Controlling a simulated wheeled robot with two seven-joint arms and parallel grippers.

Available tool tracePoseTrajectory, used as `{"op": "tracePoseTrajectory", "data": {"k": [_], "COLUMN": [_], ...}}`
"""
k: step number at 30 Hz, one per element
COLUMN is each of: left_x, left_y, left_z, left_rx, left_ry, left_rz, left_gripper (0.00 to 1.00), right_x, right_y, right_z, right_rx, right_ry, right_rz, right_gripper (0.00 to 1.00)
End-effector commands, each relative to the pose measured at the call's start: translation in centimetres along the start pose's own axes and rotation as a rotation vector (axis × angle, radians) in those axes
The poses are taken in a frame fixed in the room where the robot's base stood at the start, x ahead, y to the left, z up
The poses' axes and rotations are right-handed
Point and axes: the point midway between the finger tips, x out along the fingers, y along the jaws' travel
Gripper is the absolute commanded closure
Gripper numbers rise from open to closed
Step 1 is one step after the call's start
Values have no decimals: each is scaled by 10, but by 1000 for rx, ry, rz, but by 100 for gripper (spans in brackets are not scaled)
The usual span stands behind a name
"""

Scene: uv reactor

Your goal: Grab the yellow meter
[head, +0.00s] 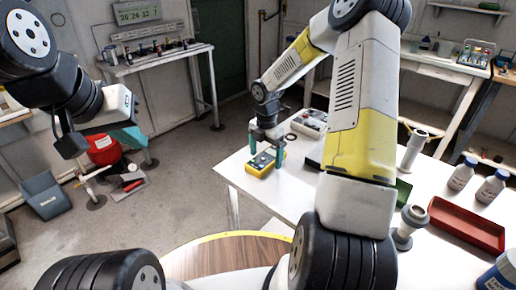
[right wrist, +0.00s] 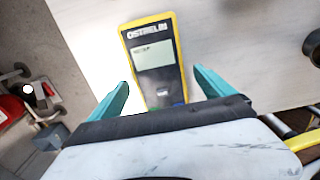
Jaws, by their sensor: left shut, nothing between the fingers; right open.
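The yellow meter (head: 261,164) lies on the white table near its left corner. In the right wrist view the meter (right wrist: 154,62) shows its grey screen and dark face, with its lower end close to the gripper. My right gripper (head: 266,152) is open above the meter, its teal fingers pointing down. In the right wrist view the two fingers (right wrist: 164,92) stand apart on either side of the meter's lower part, with gaps between. Whether they reach down to its height is unclear. My left gripper (head: 128,138) is shut and empty, off to the left above the floor, away from the table.
The white table (head: 240,184) also holds a grey device (head: 310,122) behind the meter, a red tray (head: 466,226), white bottles (head: 462,174) and a grey pipe fitting (head: 409,228). A red container (head: 103,150) and a grey bin (head: 45,194) stand on the floor at left.

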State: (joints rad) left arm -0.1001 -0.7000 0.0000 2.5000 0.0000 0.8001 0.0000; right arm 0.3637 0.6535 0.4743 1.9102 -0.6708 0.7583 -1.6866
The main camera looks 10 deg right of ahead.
Motion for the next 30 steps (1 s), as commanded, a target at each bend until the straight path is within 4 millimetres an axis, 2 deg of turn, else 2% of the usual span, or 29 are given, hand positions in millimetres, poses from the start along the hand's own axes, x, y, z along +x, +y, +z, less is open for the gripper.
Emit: {"op": "tracePoseTrajectory", "data": {"k": [3, 10, 11, 22, 23, 30], "left_x": [0, 0, 0, 0, 0, 0], "left_y": [0, 0, 0, 0, 0, 0], "left_z": [0, 0, 0, 0, 0, 0], "left_rx": [0, 0, 0, 0, 0, 0], "left_ry": [0, 0, 0, 0, 0, 0], "left_rz": [0, 0, 0, 0, 0, 0], "left_gripper": [100, 100, 100, 100, 100, 100], "right_x": [10, 11, 11, 11, 11, 10], "right_y": [0, 0, 0, 0, 0, 1], "right_z": [0, 0, 0, 0, 0, 0], "right_rx": [-1, 0, 0, 1, 1, 1], "right_ry": [0, -1, -1, 0, -1, -1], "right_rz": [1, 1, 1, 1, 2, 2], "right_gripper": [7, 7, 11, 84, 86, 86]}}
